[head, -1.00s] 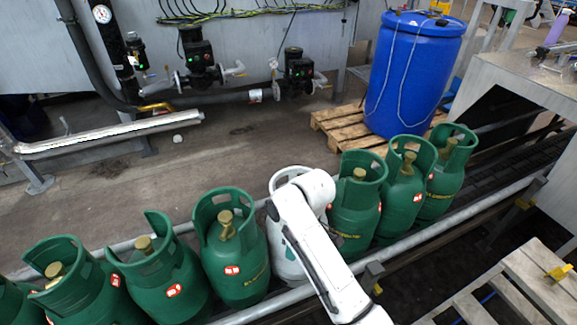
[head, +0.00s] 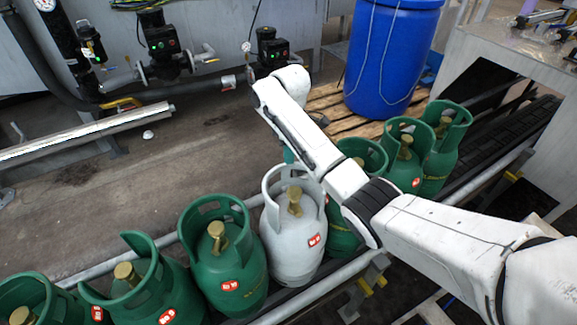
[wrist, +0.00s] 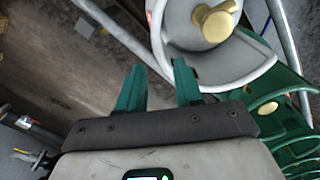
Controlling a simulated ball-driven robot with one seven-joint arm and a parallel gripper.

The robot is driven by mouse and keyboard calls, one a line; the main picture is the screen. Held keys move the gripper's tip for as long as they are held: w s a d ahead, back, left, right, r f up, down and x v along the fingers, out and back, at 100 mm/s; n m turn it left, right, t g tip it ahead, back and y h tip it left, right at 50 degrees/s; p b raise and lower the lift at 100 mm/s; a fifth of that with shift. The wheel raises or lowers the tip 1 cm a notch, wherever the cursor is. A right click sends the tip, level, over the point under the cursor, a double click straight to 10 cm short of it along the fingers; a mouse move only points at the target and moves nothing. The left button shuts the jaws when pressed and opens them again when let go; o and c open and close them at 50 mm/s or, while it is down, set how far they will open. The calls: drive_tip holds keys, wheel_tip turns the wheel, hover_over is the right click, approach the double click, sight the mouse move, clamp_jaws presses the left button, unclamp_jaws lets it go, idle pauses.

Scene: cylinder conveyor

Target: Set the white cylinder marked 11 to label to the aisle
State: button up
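The white cylinder (head: 290,245) stands upright in the row on the conveyor, between green cylinders. It has a brass valve, an open collar and a red label whose number I cannot read. In the wrist view the white cylinder (wrist: 212,50) shows from above at the upper right, with its valve and collar. My gripper (wrist: 158,72) is open, its two green fingers apart with nothing between them. It is beside the cylinder, on its left in that view, and not around it. In the head view my arm mostly hides the gripper.
Green cylinders (head: 222,262) stand close on both sides along the conveyor rail (head: 135,258). Bare floor (head: 110,205) lies behind the rail. A blue drum (head: 392,60) on a wooden pallet (head: 328,101) stands at the back, near pumps and pipes.

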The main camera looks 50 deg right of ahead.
sight(290, 167)
wheel_tip(290, 167, down, 7)
drive_tip(key=shift+r, duration=0.1)
drive_tip(key=shift+c, duration=0.3)
clamp_jaws()
idle(0.5)
